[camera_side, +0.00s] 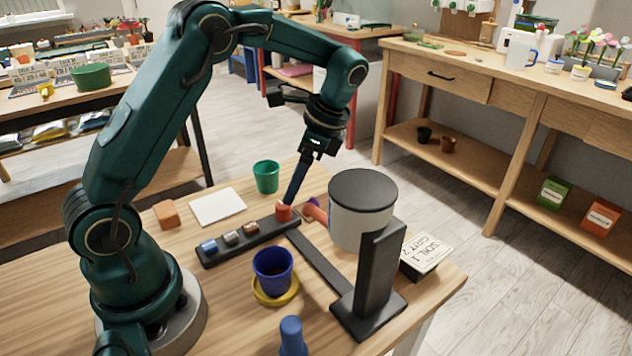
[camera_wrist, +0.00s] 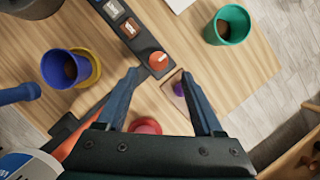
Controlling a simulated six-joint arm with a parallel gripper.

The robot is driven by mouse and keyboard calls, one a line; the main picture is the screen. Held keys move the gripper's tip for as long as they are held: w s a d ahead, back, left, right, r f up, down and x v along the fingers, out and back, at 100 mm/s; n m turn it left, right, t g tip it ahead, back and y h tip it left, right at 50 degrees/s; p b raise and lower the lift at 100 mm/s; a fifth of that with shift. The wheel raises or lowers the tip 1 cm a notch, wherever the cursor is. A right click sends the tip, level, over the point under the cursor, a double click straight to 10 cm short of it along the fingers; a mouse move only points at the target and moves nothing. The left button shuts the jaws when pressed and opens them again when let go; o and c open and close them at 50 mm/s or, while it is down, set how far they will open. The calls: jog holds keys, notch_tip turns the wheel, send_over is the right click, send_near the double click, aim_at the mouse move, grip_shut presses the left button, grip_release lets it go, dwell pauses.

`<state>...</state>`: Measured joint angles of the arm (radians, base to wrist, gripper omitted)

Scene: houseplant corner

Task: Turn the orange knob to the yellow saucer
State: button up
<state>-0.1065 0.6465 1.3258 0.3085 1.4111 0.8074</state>
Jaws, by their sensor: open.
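The orange knob (camera_side: 284,212) is at the end of a dark bar (camera_side: 222,258) on the table. It also shows in the wrist view (camera_wrist: 158,62), with a small pale mark on top. My gripper (camera_wrist: 160,76) is open, its two blue fingers apart, pointing down with the tips close to the orange knob. In the side view my gripper (camera_side: 290,202) is just above the knob; contact cannot be told. The yellow saucer (camera_side: 262,297) lies under a blue pot (camera_side: 272,268), and shows at the left in the wrist view (camera_wrist: 94,80).
Several other small pieces, including a blue one (camera_side: 209,247), sit along the bar. A black stand with a grey-white cylinder (camera_side: 361,222) rises close right of my gripper. A green pot (camera_side: 267,177) stands behind. A red object (camera_wrist: 147,126) lies between my fingers' bases.

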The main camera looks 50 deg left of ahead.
aim_at(284, 205)
jog(key=shift+x, duration=2.9)
jog(key=shift+s+r, duration=0.1)
grip_shut()
